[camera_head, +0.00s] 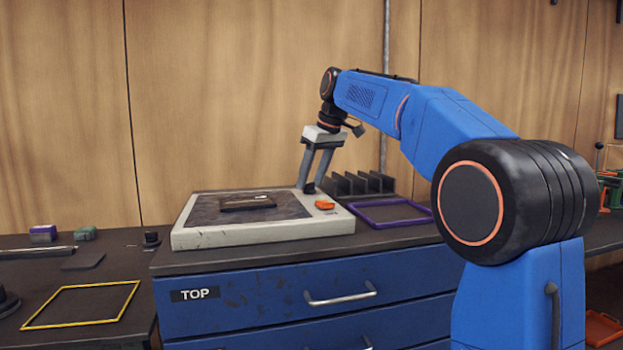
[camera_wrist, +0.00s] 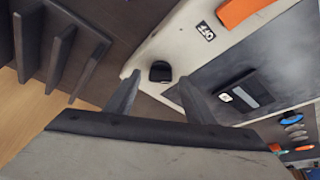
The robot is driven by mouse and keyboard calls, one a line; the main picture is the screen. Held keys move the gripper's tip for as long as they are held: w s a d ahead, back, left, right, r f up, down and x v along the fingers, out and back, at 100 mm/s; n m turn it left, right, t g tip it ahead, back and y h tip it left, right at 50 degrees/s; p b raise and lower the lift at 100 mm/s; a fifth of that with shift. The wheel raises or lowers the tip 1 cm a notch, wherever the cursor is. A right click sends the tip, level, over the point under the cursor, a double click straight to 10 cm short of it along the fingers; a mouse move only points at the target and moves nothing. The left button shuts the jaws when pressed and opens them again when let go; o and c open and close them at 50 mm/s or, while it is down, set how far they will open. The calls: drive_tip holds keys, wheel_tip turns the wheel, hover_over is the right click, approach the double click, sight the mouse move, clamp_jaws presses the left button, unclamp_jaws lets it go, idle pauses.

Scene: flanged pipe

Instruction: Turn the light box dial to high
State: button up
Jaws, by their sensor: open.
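The light box (camera_head: 200,238) is a cream-framed slab with a dark top panel on the blue drawer cabinet. In the wrist view its pale frame (camera_wrist: 185,45) carries a small black dial (camera_wrist: 160,72). A small dark label (camera_wrist: 206,31), which seems to read OFF, sits between the dial and an orange part (camera_wrist: 240,10). My gripper (camera_head: 313,184) points down at the box's back right corner. In the wrist view its open fingers (camera_wrist: 157,88) are on either side of the dial, with gaps; contact cannot be seen. The dial's setting is not readable.
A dark slotted rack (camera_head: 358,184) stands close behind and right of the box. A purple frame (camera_head: 390,213) lies to the right. A dark flat piece (camera_head: 248,202) rests on the panel. A yellow frame (camera_head: 82,304) lies on the left bench. The space above the box is free.

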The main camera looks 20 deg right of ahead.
drive_tip(key=c, duration=1)
drive_tip(key=shift+c, duration=0.2)
drive_tip(key=m+h, duration=0.1)
drive_tip(key=m, duration=0.2)
drive_tip(key=shift+a, duration=0.15)
drive_tip(key=m, duration=0.1)
drive_tip(key=m+h, duration=0.1)
drive_tip(key=m, duration=0.1)
drive_tip(key=shift+a+m+t+h, duration=0.15)
drive_tip(key=shift+m+t+h, duration=0.15)
drive_tip(key=shift+t, duration=0.1)
drive_tip(key=m+h, duration=0.1)
drive_tip(key=m, duration=0.2)
drive_tip(key=m+h, duration=0.1)
drive_tip(key=m, duration=0.2)
drive_tip(key=shift+a+g, duration=0.1)
drive_tip(key=shift+g, duration=0.2)
